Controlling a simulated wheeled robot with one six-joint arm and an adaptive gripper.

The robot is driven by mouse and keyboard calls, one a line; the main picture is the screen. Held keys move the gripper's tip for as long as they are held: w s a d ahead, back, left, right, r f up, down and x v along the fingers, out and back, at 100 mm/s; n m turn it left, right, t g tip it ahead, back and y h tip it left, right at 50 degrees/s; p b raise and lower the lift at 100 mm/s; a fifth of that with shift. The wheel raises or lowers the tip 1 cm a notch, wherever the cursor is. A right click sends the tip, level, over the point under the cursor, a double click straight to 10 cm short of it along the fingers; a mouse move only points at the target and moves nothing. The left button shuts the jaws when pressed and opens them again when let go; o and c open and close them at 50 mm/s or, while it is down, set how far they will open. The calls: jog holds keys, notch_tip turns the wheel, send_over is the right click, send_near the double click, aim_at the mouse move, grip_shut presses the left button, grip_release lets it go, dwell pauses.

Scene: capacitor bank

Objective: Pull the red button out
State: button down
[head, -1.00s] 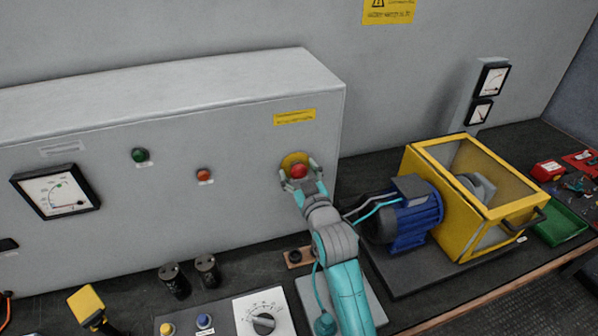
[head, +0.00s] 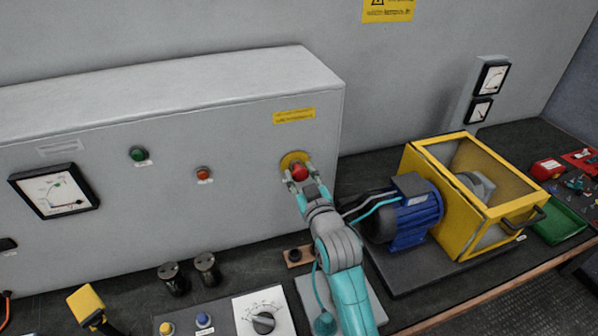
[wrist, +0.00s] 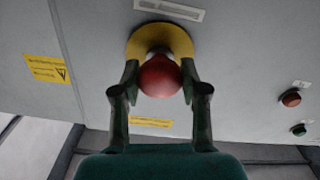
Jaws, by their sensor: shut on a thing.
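The red button (head: 299,173) is a round mushroom head on a yellow round plate (head: 291,159) on the front of the grey cabinet (head: 240,130). In the wrist view the red button (wrist: 160,76) sits between the two fingers, with the yellow plate (wrist: 146,38) behind it and a short pale stem between them. My gripper (head: 300,178) is shut on the button, one finger on each side; it also shows in the wrist view (wrist: 160,84).
A red-orange lamp (head: 203,173) and a green lamp (head: 138,154) are on the cabinet to the left. A blue motor (head: 412,215) and a yellow guard box (head: 470,200) stand right of my arm. A dial panel (head: 263,315) lies below.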

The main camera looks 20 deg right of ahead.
jog(key=shift+s, duration=0.1)
jog(key=c, duration=0.6)
grip_release()
jog(key=shift+s, duration=0.1)
jog(key=shift+s, duration=0.1)
jog(key=s, duration=1.1)
jog(key=shift+s, duration=0.4)
jog(key=s+f+m+g, duration=0.1)
jog(key=s+f, duration=0.6)
jog(key=s, duration=0.3)
jog(key=s+f+g, duration=0.1)
jog(key=s+f, duration=0.5)
jog(key=s, duration=0.3)
jog(key=shift+m+g, duration=0.6)
jog(key=shift+m, duration=0.2)
jog(key=s, duration=2)
jog(key=shift+s+f, duration=0.25)
